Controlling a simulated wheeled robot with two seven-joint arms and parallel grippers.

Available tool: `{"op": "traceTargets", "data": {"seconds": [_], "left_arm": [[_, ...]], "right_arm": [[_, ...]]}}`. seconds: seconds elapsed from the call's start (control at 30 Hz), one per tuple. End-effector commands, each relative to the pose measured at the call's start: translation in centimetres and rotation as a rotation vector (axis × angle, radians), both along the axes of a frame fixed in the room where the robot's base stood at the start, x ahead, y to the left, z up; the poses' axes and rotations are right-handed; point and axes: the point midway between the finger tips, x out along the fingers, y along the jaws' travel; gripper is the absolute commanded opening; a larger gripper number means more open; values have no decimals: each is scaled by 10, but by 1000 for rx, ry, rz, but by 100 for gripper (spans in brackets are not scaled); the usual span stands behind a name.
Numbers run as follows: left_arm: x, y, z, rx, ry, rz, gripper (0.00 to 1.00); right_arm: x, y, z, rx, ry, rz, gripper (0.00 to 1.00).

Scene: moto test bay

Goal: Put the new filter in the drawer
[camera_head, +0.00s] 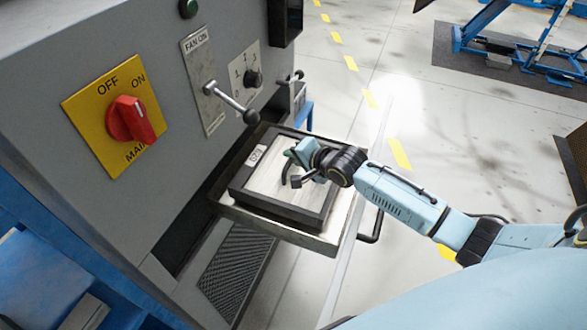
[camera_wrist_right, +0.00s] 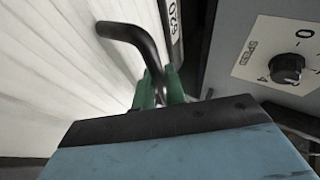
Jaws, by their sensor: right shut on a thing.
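The filter (camera_head: 258,188) has a black frame, white pleats and a small white label. It lies flat over the pulled-out drawer (camera_head: 272,229) in the head view; I cannot tell whether it rests fully on the bottom. My right gripper (camera_head: 291,155) is at the filter's upper right part, shut on its black handle. In the right wrist view the green fingers (camera_wrist_right: 160,88) close around the bent black handle (camera_wrist_right: 125,32), with the white pleats (camera_wrist_right: 55,85) beside it. My left gripper is out of view.
The grey cabinet carries a red main switch (camera_head: 131,119), a fan lever (camera_head: 232,103) and a selector knob (camera_head: 253,78) close above the drawer. The drawer's dark handle (camera_head: 376,228) sticks out at right. A blue lift (camera_head: 520,40) stands far off. The floor between is clear.

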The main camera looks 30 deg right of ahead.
Motion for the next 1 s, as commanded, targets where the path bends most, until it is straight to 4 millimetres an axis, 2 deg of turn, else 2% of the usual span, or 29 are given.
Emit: {"op": "traceTargets", "data": {"seconds": [0.3, 0.63, 0.67, 0.8, 1.0], "left_arm": [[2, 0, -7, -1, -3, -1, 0], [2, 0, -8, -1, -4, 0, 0], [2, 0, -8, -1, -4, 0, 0], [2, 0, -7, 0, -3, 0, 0], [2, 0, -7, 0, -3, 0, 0]], "right_arm": [[1, 0, -34, -1, -6, 0, 0], [1, 0, -36, 1, -6, 1, 0], [0, 0, -38, -1, 0, 1, 15], [0, 0, -38, -1, 0, 1, 33], [-1, 0, -39, -2, 2, 0, 34]]}}
